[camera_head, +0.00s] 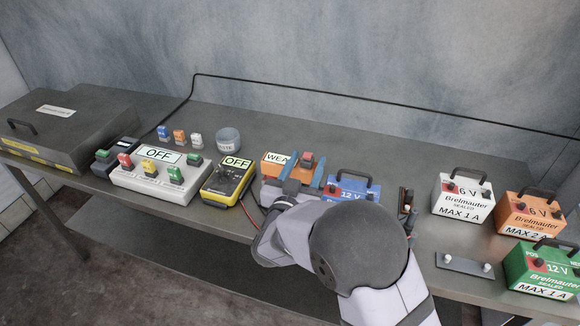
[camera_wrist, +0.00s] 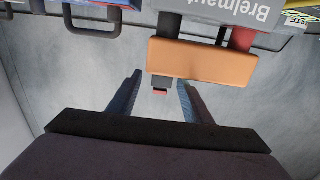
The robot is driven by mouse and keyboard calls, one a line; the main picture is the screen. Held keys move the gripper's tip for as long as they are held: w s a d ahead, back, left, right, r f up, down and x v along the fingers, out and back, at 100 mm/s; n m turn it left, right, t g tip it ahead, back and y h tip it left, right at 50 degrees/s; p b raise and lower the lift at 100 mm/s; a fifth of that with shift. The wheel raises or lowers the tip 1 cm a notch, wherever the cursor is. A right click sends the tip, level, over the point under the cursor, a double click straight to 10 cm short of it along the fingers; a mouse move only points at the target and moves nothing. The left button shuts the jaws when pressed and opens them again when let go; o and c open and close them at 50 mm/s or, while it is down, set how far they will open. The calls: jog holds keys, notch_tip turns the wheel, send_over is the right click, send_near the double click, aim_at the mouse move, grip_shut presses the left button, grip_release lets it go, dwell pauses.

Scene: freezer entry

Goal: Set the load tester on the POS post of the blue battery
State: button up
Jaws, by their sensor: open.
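The orange load tester (camera_head: 273,168) has a partly hidden display that starts "WEA". In the wrist view the tester (camera_wrist: 203,62) lies across a red and a dark post of a grey battery (camera_wrist: 225,10).
A yellow meter (camera_head: 228,182) and white charger (camera_head: 157,178), both showing OFF, stand left. White (camera_head: 463,198), orange (camera_head: 530,213) and green (camera_head: 545,270) batteries stand right, near a small two-post plate (camera_head: 465,265). A round tub (camera_head: 228,138) sits behind the meter.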

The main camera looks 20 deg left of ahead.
jog(key=shift+w+r+p, duration=0.15)
jog(key=shift+w+p, duration=0.5)
jog(key=shift+w, duration=0.35)
jog(key=shift+w+r+p, duration=0.15)
jog(key=shift+w+p, duration=0.45)
jog(key=shift+w, duration=0.4)
jog(key=shift+w+a+f, duration=0.1)
jog(key=shift+w+f, duration=0.05)
jog(key=shift+w, duration=0.6)
grip_shut()
